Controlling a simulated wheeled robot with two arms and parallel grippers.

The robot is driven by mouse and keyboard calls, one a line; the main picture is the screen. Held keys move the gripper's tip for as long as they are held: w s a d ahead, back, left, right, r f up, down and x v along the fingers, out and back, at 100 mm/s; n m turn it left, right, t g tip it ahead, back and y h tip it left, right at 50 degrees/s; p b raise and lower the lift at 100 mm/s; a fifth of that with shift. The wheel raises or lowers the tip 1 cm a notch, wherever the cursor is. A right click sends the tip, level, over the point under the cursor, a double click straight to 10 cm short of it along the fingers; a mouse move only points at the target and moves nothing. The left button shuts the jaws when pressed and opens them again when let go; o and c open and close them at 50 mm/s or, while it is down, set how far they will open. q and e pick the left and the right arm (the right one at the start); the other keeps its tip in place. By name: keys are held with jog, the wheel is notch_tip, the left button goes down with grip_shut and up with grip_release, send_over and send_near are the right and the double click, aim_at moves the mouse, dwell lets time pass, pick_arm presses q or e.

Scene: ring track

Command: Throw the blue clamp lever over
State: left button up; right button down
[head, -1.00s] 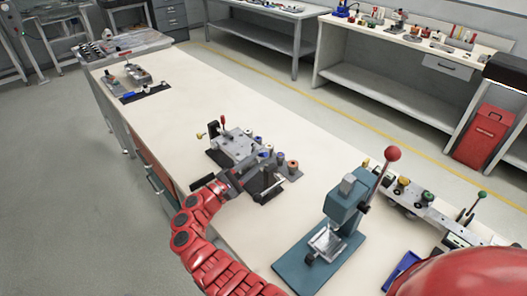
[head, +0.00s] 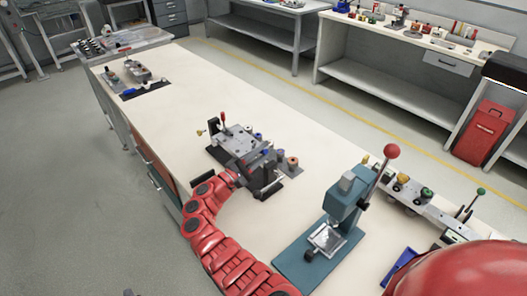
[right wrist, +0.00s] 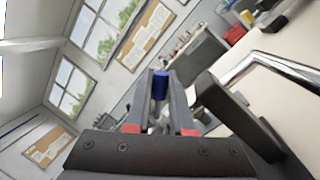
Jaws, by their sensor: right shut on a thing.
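The clamp fixture (head: 238,140) is a grey plate assembly on a dark base in the middle of the long bench. A red-tipped lever (head: 223,117) stands upright at its far left. My right gripper (head: 262,162) is at the fixture's near right side and partly hides it. In the right wrist view, the blue grip of the clamp lever (right wrist: 160,84) stands between the tips of my right gripper (right wrist: 160,103), which is shut on it. The lever's lower part is mostly hidden by the fingers. My left gripper is not in view.
A teal press (head: 345,215) with a red-knobbed handle stands to the right of the fixture. A copper-coloured part (head: 292,162) stands at the fixture's right end. Another fixture (head: 140,78) lies at the bench's far end. The bench top (head: 200,85) between is clear.

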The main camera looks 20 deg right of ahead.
jog(key=n+p, duration=0.1)
jog(key=r+n+p, duration=0.1)
jog(key=p, duration=0.1)
jog(key=r+n+p, duration=0.1)
jog(key=p, duration=0.1)
jog(key=shift+w+a+n+t+y, duration=0.25)
jog(key=shift+w+n+t+y, duration=0.05)
jog(key=shift+w+t, duration=0.1)
jog(key=shift+w+f+n+t+p, duration=0.1)
jog(key=shift+w+n+t+p, duration=0.15)
jog(key=shift+n+p, duration=0.6)
jog(key=shift+w+a+f+n+t+y, duration=0.15)
jog(key=shift+n+t+y, duration=0.15)
jog(key=shift+n, duration=0.65)
jog(key=c, duration=1.1)
grip_release()
